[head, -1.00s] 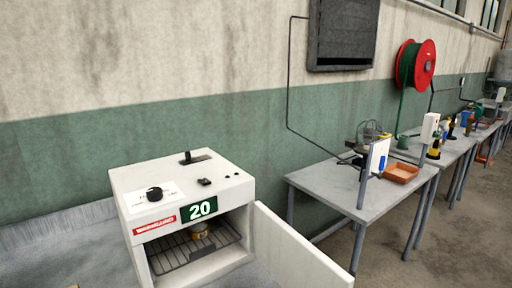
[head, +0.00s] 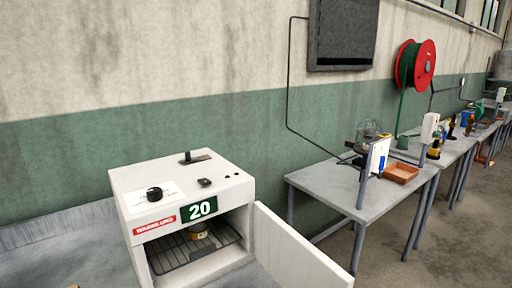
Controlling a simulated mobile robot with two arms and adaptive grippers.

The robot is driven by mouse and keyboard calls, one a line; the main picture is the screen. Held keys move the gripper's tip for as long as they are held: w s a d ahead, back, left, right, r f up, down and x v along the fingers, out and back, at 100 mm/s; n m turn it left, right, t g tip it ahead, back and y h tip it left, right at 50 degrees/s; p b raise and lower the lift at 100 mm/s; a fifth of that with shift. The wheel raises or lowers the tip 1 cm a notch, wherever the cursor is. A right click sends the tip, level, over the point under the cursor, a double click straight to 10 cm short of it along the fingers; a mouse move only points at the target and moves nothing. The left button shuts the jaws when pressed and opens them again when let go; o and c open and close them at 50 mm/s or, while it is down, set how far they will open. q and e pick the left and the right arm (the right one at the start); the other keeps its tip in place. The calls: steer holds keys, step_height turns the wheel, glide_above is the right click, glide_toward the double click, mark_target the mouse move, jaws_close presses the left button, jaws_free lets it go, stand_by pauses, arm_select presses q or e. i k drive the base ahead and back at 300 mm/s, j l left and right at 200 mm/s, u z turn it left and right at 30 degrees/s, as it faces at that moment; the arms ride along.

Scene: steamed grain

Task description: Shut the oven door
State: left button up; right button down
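The oven is a white box (head: 215,182) with a black knob, a red warning label and a green display reading 20, at the lower middle of the head view. Its white door (head: 298,250) stands wide open, swung out to the right from the hinge at the oven's right front edge. Inside, a small brass-coloured container (head: 199,231) sits on a dark wire rack (head: 180,252). The bottom of the oven and the door's lower edge run near or past the picture's bottom. Neither of my grippers is in view.
The oven stands on a grey bench (head: 60,250). To the right is a grey metal table (head: 335,185) with an orange tray (head: 401,172) and lab equipment, and more tables beyond. A gap of bare floor (head: 375,262) lies right of the door. A wall runs behind.

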mark_target(293, 261)
steer(key=u, duration=0.5)
steer(key=i+l+u, duration=0.1)
steer(key=l+u, duration=0.3)
steer(key=l, duration=0.15)
steer(key=l+u, duration=0.35)
steer(key=l, duration=0.2)
steer(key=l+u, duration=0.4)
steer(key=l, duration=0.7)
steer(key=k+l, duration=0.15)
steer(key=l, duration=0.35)
steer(key=i+u, duration=0.05)
